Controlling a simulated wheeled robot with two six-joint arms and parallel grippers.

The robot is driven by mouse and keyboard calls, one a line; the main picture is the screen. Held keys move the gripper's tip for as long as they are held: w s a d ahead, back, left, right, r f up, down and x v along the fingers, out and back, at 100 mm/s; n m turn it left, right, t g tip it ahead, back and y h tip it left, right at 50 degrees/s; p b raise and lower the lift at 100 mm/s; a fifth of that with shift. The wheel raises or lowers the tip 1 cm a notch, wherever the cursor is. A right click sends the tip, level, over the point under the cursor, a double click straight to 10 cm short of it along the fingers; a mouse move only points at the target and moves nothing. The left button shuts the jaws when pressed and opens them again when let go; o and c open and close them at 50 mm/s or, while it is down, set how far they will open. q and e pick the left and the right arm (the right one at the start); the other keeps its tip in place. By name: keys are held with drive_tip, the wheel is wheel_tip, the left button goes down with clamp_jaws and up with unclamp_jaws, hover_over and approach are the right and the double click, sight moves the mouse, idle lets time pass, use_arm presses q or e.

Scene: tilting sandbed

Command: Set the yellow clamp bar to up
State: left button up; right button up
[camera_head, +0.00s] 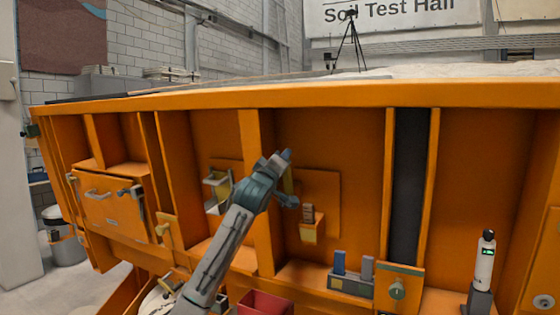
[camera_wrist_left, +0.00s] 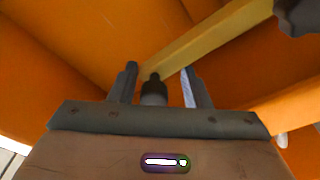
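The yellow clamp bar (camera_head: 288,181) is partly hidden by my left gripper on the orange sandbed frame in the head view. In the left wrist view the yellow bar (camera_wrist_left: 210,38) runs diagonally from between the fingertips to the upper right. A dark round-ended knob (camera_wrist_left: 154,92) shows at its near end, between the fingers. My left gripper (camera_wrist_left: 158,82) is open around the knob, with gaps at both sides. It also shows in the head view (camera_head: 287,178), one finger above the other. My right gripper is not in view.
Right of my gripper is a panel with a small yellow-and-brown block (camera_head: 308,222). A drawer (camera_head: 112,205) with a handle is at left. Below are a red bin (camera_head: 265,303), blue-grey blocks (camera_head: 352,268) and a knob (camera_head: 397,290). A white device (camera_head: 485,260) stands at right.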

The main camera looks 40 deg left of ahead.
use_arm(q)
drive_tip(key=shift+r, duration=0.25)
